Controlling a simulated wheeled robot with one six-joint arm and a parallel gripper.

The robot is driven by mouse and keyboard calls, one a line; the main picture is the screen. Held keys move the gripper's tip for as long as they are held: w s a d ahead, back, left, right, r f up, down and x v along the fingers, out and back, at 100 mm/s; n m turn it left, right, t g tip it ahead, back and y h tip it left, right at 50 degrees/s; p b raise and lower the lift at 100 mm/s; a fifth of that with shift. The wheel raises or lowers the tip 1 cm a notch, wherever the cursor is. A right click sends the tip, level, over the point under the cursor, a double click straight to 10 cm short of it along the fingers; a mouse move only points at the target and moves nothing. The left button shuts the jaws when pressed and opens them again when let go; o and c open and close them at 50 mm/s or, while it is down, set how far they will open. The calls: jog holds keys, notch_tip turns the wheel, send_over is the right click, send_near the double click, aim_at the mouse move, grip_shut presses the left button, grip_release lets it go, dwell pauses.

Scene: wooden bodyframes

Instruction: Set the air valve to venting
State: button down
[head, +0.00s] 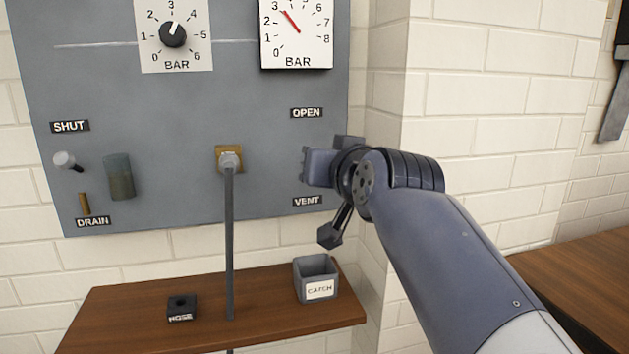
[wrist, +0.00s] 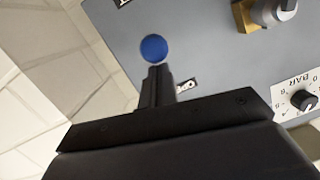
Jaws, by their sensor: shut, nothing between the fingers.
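A round blue knob (wrist: 153,48) shows in the wrist view on the grey panel, near its edge. In the head view my arm hides that spot, between the OPEN label (head: 306,113) and the VENT label (head: 307,201). My gripper (wrist: 158,71) is shut and empty, its fingertips pointing at the panel right beside the blue knob. They overlap its edge in the picture; I cannot tell whether they touch. The OPEN label (wrist: 187,86) is partly hidden behind my fingers in the wrist view. Which way the valve is set cannot be made out.
A brass fitting (head: 218,153) with a grey pipe (head: 229,240) running down stands left of my gripper. A pressure dial (head: 300,45) and regulator knob (head: 173,34) sit above. A CATCH box (head: 302,268) and HOSE block (head: 182,306) stand on the wooden shelf (head: 120,330). A brick wall corner lies right.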

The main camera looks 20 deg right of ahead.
jog(key=shift+f, duration=0.25)
notch_tip(320, 180, down, 4)
jog(key=t+b, duration=0.2)
jog(key=b, duration=1)
jog(key=shift+r+t, duration=0.15)
jog(key=shift+t, duration=0.25)
jog(key=shift+f+b, duration=0.5)
jog(key=shift+b, duration=0.15)
